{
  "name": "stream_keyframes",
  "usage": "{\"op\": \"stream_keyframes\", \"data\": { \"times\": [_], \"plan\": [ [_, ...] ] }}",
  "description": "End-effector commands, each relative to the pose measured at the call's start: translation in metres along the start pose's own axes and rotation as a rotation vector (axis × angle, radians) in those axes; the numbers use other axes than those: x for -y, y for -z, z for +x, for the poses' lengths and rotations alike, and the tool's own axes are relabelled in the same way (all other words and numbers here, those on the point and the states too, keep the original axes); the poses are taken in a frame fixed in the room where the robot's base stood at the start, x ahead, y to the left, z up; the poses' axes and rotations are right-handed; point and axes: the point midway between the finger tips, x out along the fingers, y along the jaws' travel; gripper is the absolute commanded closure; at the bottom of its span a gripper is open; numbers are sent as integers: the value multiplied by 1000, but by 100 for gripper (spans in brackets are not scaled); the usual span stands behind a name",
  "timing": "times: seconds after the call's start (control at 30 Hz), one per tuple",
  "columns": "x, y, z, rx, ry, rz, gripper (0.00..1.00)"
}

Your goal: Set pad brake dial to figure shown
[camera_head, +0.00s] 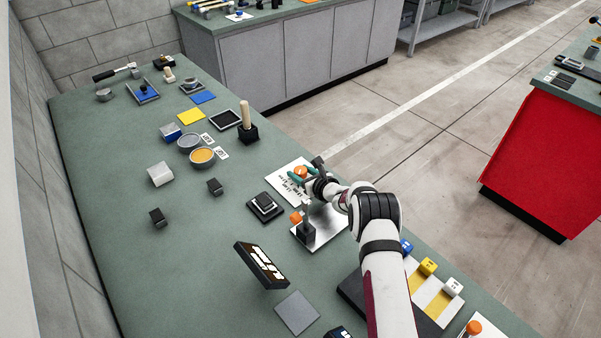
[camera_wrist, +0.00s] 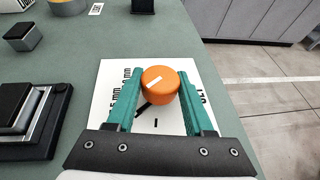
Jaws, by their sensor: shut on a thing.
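The dial is an orange knob (camera_wrist: 160,85) with a white stripe on top, over a white card (camera_wrist: 112,75) with black lettering, partly hidden by my fingers. The stripe slants from lower left to upper right. A black pointer mark shows on the card at the knob's lower left. The green fingers of my gripper (camera_wrist: 159,92) are on either side of the knob and shut on it. In the head view the knob (camera_head: 300,171) and card (camera_head: 283,189) are partly behind my gripper (camera_head: 298,179). A tilted dark display board (camera_head: 262,265) carries white figures too small to read.
A metal plate (camera_head: 325,236) with a dark post and another orange knob (camera_head: 296,217) stands close in front of the card. A black stepped block (camera_head: 265,207) is to its left. Dishes, pads and small blocks lie farther back. The left bench surface is mostly clear.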

Motion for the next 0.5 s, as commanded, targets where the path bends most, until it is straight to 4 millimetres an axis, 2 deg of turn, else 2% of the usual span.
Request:
{"op": "stream_keyframes", "data": {
  "times": [0.2, 0.5],
  "plan": [
    [-2, -2, 1, 2, 131, 55, 100],
    [0, -1, 0, 0, 170, 70, 100]
  ]
}}
